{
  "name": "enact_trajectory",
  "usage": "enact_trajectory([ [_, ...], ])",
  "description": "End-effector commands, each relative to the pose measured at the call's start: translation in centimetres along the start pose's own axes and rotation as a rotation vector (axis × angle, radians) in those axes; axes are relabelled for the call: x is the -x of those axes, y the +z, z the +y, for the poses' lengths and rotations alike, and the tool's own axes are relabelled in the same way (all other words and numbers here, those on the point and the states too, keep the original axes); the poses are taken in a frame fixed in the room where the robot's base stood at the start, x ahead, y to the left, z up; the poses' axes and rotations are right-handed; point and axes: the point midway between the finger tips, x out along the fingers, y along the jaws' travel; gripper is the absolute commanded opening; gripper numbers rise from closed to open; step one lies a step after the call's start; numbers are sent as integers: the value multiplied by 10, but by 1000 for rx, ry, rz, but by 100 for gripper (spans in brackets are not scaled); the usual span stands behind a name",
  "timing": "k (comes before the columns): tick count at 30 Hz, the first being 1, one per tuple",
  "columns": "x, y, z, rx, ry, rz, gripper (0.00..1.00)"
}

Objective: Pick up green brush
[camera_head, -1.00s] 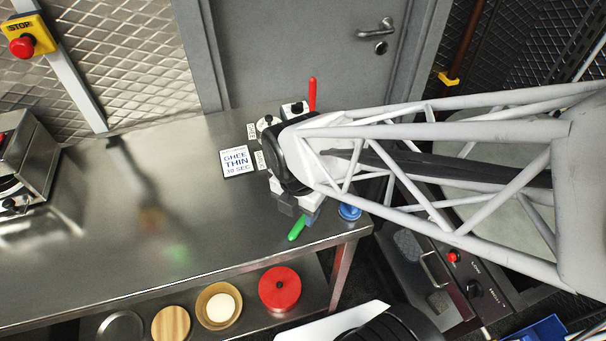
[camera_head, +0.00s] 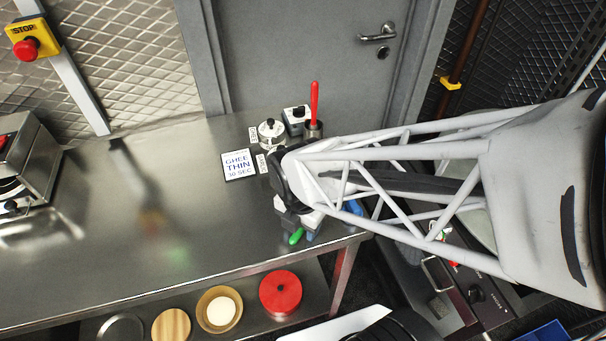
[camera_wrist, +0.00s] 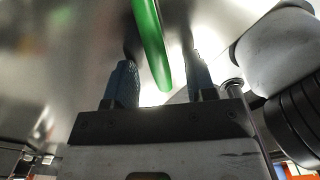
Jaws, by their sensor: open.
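The green brush (camera_head: 296,236) shows only its green handle in the head view, at the near right part of the steel counter. The rest of it is hidden behind my gripper and arm. In the wrist view the green handle (camera_wrist: 149,40) runs down between the two dark blue fingers of my gripper (camera_wrist: 160,82). The fingers are open, with a visible gap on each side of the handle. In the head view my gripper (camera_head: 298,222) is right at the handle, partly covered by my arm.
A red-handled tool (camera_head: 314,100) stands upright in a metal holder behind my arm. A lidded metal pot (camera_head: 271,131) and a "GHEE THIN" sign (camera_head: 238,165) are close by. The steel counter (camera_head: 120,235) is clear in its left middle.

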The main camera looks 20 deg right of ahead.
Motion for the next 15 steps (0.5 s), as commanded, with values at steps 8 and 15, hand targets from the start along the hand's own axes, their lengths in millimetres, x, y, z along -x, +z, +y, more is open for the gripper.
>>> enact_trajectory([
  [8, 0, 0, 0, 0, 0, 0, 22],
  [15, 0, 0, 0, 0, 0, 0, 0],
])
